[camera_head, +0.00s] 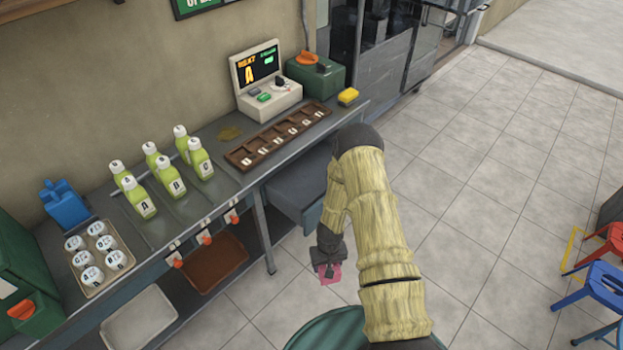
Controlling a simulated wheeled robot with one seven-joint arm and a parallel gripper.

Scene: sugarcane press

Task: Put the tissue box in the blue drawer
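My gripper (327,265) points down over the floor, in front of the counter. It appears shut on a small pink thing (331,274), which may be the tissue box; the fingers hide much of it, so I cannot be sure. The blue-grey drawer (297,187) is pulled out from under the right part of the counter. Its right part is hidden behind my arm. My gripper is below and to the right of the drawer in the picture, apart from it.
A green round thing (330,330) is below my gripper. Stools (597,285) stand right. Open tiled floor lies between.

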